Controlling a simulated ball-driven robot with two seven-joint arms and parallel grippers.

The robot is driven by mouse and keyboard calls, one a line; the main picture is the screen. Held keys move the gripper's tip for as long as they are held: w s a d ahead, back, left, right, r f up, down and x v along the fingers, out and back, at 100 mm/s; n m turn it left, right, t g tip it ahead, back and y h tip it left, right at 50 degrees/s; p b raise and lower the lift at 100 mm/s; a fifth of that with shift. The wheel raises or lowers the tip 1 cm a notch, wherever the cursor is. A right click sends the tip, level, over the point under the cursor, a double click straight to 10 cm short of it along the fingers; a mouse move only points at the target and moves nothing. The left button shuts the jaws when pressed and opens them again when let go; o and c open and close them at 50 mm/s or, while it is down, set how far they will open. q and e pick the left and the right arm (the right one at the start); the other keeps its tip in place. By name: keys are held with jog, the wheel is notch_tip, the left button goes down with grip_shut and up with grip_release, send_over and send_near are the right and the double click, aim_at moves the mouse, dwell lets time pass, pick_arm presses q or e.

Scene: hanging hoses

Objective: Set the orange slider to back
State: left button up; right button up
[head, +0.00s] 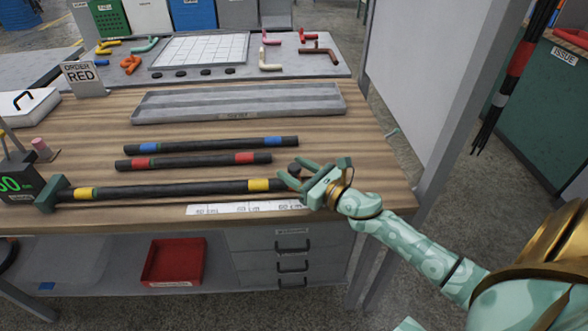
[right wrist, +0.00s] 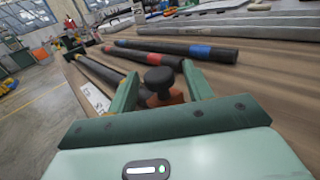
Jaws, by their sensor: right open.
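The orange slider (right wrist: 166,98) shows in the right wrist view as a small orange block under a round black knob (right wrist: 159,80). In the head view only the dark knob (head: 294,168) shows clearly, near the right end of the yellow-banded hose (head: 170,190); the orange body is hidden by my gripper. My right gripper (head: 291,170) is open. In the right wrist view its two fingers stand on either side of the slider, with the knob between them. I cannot tell whether a finger touches it. My left gripper is not in view.
A white label strip (head: 240,209) runs along the bench's front edge. Hoses with red bands (head: 195,161) and blue bands (head: 212,145) lie behind. A grey tray (head: 238,114) lies farther back. A green end block (head: 54,194) and an order sign (head: 83,78) are at left.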

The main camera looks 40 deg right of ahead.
jog(key=shift+w, duration=0.3)
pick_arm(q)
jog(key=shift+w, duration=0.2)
